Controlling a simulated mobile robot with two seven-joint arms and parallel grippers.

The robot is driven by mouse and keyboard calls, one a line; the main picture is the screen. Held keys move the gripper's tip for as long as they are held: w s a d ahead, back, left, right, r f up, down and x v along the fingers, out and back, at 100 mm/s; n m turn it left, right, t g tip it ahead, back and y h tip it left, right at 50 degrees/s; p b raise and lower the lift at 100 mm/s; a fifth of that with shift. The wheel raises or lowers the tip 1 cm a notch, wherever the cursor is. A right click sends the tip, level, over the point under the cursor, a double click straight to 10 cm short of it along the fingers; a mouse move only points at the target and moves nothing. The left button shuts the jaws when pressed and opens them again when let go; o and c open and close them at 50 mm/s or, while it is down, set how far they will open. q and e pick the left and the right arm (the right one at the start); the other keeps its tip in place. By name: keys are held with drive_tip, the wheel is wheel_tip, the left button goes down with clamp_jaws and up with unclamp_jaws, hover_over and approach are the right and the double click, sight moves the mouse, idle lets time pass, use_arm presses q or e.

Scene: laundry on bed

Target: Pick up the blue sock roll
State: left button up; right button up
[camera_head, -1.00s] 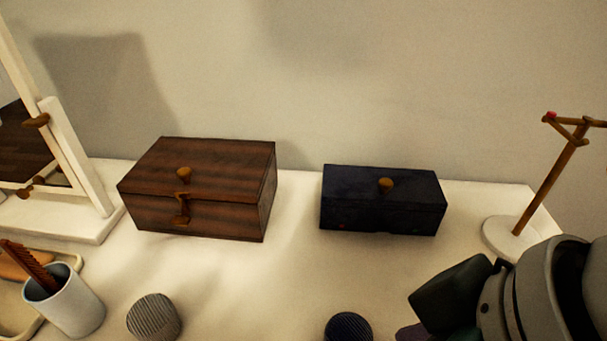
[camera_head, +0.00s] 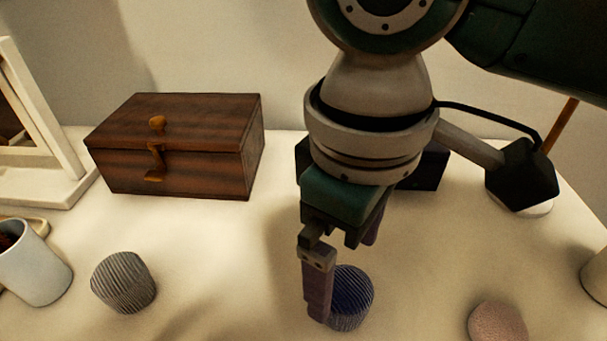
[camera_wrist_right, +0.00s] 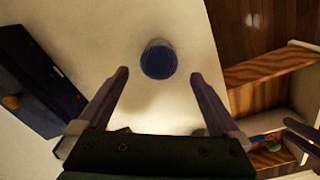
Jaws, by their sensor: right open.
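The blue sock roll (camera_head: 352,298) stands on the pale tabletop, a ribbed dark-blue cylinder, partly covered by my right gripper (camera_head: 321,300) in the head view. In the right wrist view the blue sock roll (camera_wrist_right: 158,62) lies just beyond the gap between the two fingertips of my right gripper (camera_wrist_right: 160,75). That gripper is open and empty, pointing down at the roll. In the head view its other finger is mostly hidden.
A grey ribbed roll (camera_head: 124,282) and a pinkish roll (camera_head: 498,322) stand to either side. A brown wooden box (camera_head: 180,145) is behind left; a dark box (camera_head: 428,168) is mostly behind my arm. A white cup (camera_head: 35,265) stands at left. An open drawer (camera_wrist_right: 270,70) shows in the wrist view.

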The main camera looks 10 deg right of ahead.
sight(346, 285)
drive_tip(key=f, duration=0.4)
drive_tip(key=f+b, duration=0.1)
drive_tip(key=f, duration=0.2)
drive_tip(key=shift+d+f, duration=0.1)
drive_tip(key=shift+d, duration=0.15)
drive_tip(key=shift+c, duration=0.2)
drive_tip(key=c, duration=1.4)
drive_tip(key=shift+o, duration=0.2)
